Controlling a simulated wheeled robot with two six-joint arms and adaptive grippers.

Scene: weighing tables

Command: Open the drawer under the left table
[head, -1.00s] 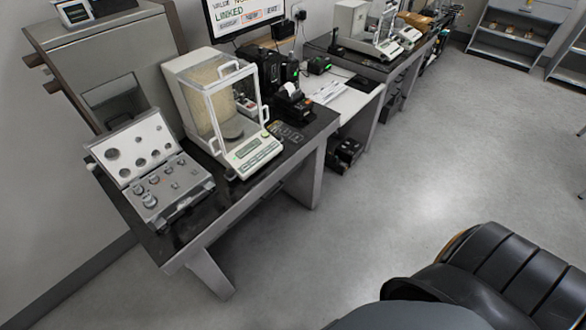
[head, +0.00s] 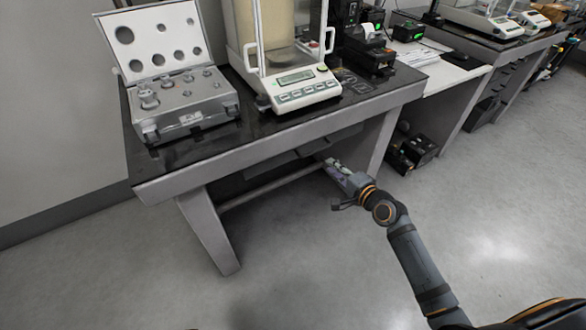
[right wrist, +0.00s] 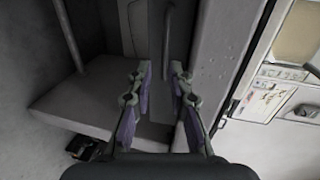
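The left table (head: 160,185) has a dark top and a grey frame. Its drawer (head: 290,155) sits under the tabletop, a grey front in shadow; whether it is fully closed is hard to tell. My right gripper (head: 332,163) is at the right part of the drawer, below the table edge. In the right wrist view, my right gripper (right wrist: 162,72) is open, its two fingers apart. A bar-like handle (right wrist: 167,42) lies ahead, in line with the gap between the fingertips; contact is not clear. My left gripper is not in view.
On the table stand an open weight case (head: 185,105) and a balance (head: 305,85). Black boxes (head: 415,150) lie on the floor right of the table leg. The floor in front is clear.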

